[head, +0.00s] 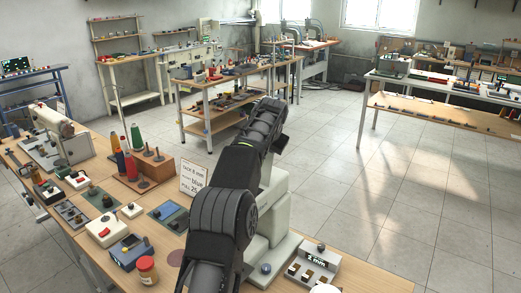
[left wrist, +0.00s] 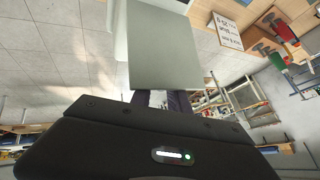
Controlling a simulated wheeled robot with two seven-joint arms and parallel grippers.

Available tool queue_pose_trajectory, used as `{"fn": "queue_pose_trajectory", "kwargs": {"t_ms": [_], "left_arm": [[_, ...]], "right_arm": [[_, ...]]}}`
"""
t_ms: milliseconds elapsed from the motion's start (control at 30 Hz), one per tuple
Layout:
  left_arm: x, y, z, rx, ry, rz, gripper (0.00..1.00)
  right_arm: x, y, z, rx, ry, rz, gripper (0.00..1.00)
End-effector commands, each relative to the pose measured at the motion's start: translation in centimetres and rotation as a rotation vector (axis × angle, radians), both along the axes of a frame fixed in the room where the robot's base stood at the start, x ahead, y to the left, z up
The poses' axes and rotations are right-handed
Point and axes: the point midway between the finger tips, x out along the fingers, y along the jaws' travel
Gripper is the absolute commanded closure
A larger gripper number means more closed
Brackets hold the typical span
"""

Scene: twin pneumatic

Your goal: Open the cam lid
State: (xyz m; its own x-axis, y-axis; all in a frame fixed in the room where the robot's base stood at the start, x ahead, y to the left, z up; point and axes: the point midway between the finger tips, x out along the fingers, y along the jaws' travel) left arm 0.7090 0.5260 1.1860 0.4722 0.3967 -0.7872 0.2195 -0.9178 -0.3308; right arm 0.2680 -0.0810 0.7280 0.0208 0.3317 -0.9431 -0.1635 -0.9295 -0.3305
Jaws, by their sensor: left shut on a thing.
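A pale grey-white machine (head: 282,220) stands on the near bench, half hidden behind my dark left arm in the head view. In the left wrist view a flat pale grey panel (left wrist: 165,55), which looks like the cam lid, lies right in front of my left gripper (left wrist: 163,98). The dark fingers are at the panel's near edge and are shut on it. The panel covers part of the fingers, so the exact grip is hidden. I cannot tell how far the lid is open. My right gripper is not in view.
A sign card (head: 193,178) stands left of my arm. A "2 mm" block (head: 318,257) sits at right.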

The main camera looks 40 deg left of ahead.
Motion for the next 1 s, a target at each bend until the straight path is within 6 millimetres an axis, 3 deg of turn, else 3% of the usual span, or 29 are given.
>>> {"fn": "queue_pose_trajectory", "kwargs": {"t_ms": [33,433,467,667,1000], "left_arm": [[0.02,-0.58,-1.23,-0.013,0.026,-0.005,1.00],[-0.03,-0.71,-1.41,-0.017,0.035,-0.004,1.00],[-0.03,-0.71,-1.41,-0.017,0.035,-0.004,0.76],[-0.03,-0.62,-1.27,-0.015,0.032,-0.003,0.60],[-0.04,-0.38,-0.75,-0.008,0.024,0.000,0.59]], "right_arm": [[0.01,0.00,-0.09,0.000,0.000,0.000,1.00],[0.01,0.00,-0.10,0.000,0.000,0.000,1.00],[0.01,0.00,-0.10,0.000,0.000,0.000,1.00],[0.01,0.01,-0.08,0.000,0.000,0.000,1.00],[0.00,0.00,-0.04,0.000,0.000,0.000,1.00]]}}
